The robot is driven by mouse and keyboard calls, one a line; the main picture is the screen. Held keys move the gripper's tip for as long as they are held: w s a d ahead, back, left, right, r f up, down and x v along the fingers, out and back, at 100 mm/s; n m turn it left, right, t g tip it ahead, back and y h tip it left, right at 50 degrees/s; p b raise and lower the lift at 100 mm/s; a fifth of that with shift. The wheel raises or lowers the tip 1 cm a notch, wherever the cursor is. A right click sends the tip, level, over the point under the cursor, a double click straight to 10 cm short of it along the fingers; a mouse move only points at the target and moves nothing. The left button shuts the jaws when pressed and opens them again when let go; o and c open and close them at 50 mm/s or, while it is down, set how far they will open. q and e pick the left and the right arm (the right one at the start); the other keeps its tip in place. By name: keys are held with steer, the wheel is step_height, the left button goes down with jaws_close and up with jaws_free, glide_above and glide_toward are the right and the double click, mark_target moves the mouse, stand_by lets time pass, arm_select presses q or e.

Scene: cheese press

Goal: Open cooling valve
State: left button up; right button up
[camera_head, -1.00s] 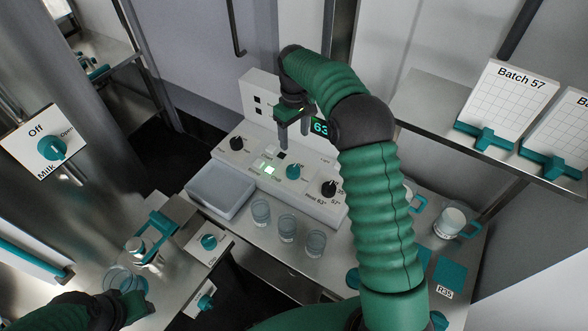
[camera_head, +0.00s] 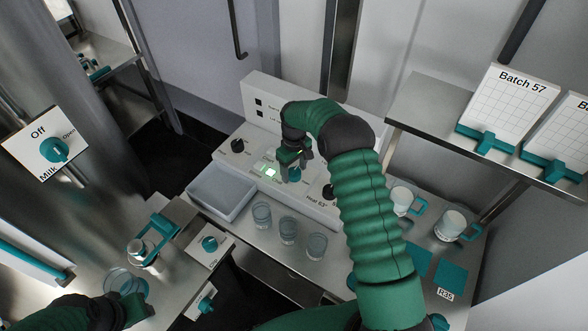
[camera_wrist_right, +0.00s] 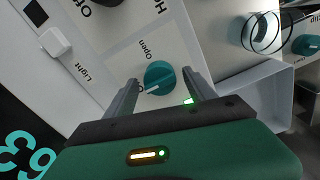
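The control panel (camera_head: 228,160) stands on the steel counter. Its teal valve knob (camera_head: 294,175) shows partly behind my right gripper (camera_head: 296,163). In the right wrist view the same teal knob (camera_wrist_right: 160,76) has a white pointer line and an "Open" label beside it. My right gripper (camera_wrist_right: 160,93) is open there, with one finger on each side of the knob. I cannot tell if the fingers touch it. My left gripper (camera_head: 132,308) is at the lower left beside a clear glass vessel (camera_head: 118,282); its fingers are unclear.
Black knobs (camera_head: 237,146) flank the teal one. Several glasses (camera_head: 262,214) and a grey tray (camera_head: 222,192) stand in front of the panel. Mugs (camera_head: 452,224) are at the right. A separate milk valve plate (camera_head: 45,150) is at the left, a shelf with batch cards (camera_head: 505,95) at the right.

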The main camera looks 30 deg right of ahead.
steer(key=c, duration=1.3)
steer(key=shift+m, duration=0.3)
steer(key=m, duration=0.3)
steer(key=shift+m, duration=0.4)
steer(key=m, duration=0.4)
steer(key=shift+p, duration=0.4)
steer(key=m, duration=0.5)
steer(key=shift+m+p, duration=0.3)
steer(key=shift+m, duration=1.9)
